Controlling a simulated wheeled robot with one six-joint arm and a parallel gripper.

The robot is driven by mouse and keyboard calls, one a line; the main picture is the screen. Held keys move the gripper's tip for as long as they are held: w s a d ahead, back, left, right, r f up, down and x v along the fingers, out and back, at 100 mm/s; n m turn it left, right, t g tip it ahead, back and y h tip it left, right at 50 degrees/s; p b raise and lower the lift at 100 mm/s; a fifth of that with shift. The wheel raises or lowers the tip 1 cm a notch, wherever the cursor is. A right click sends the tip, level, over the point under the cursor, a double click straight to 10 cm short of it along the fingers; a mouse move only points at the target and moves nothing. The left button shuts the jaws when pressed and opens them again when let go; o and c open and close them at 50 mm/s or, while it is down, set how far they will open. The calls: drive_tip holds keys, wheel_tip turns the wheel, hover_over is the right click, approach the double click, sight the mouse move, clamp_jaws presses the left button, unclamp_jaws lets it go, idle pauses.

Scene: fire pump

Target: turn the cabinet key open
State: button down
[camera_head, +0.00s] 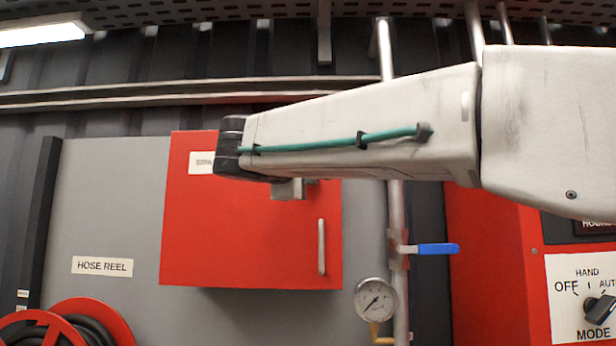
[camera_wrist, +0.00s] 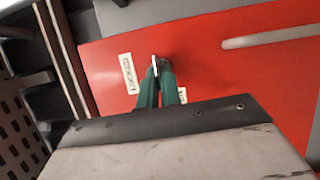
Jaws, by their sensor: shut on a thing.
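The red cabinet (camera_head: 240,245) hangs on the grey wall panel, its door closed, with a vertical handle (camera_head: 321,247) near its right edge. In the wrist view the red door (camera_wrist: 225,75) fills much of the picture, with the handle (camera_wrist: 270,36) at upper right. My gripper (camera_wrist: 158,70) has its green fingers shut on a small thin metal piece, the key (camera_wrist: 155,60), at the door face. A white label (camera_wrist: 128,73) sits beside it; a second label (camera_wrist: 182,95) is partly hidden by a finger. In the head view my arm hides the key and fingertips.
A vertical pipe with a blue-handled valve (camera_head: 438,249) and a pressure gauge (camera_head: 375,299) stands right of the cabinet. A red control box (camera_head: 490,265) with a mode switch (camera_head: 600,308) is further right. A hose reel (camera_head: 75,322) is at lower left.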

drive_tip(key=c, duration=1.6)
unclamp_jaws()
drive_tip(key=v, duration=0.7)
drive_tip(key=shift+s+a, duration=0.2)
drive_tip(key=shift+s, duration=0.15)
